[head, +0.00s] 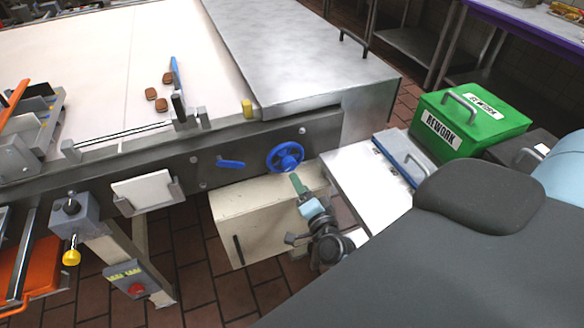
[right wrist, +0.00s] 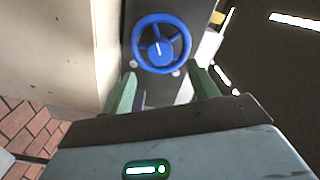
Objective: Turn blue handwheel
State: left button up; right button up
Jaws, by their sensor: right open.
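The blue handwheel (head: 285,157) is mounted on the grey side panel of the conveyor in the head view. It is a round spoked wheel with a hub. In the right wrist view the handwheel (right wrist: 161,43) is at the top centre, just beyond the fingertips. My right gripper (head: 296,180) is just below the handwheel in the head view. Its two green fingers stand apart in the right wrist view (right wrist: 163,78), with nothing between them. The fingers look apart from the wheel, though the exact gap is hard to tell. My left gripper is not in view.
A blue lever (head: 231,164) sits left of the handwheel on the same panel. A cream box (head: 238,215) is below the panel. A green REWORK box (head: 470,122) stands to the right. Brown sandwich pieces (head: 161,104) lie on the pale belt (head: 90,60).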

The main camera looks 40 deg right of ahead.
aim_at(291, 168)
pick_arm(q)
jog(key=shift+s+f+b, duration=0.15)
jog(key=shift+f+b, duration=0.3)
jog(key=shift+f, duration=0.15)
pick_arm(e)
jog(key=n, duration=1.6)
jog(key=x, duration=0.6)
jog(key=shift+w, duration=0.4)
jog(key=shift+w+d, duration=0.15)
jog(key=shift+w, duration=0.4)
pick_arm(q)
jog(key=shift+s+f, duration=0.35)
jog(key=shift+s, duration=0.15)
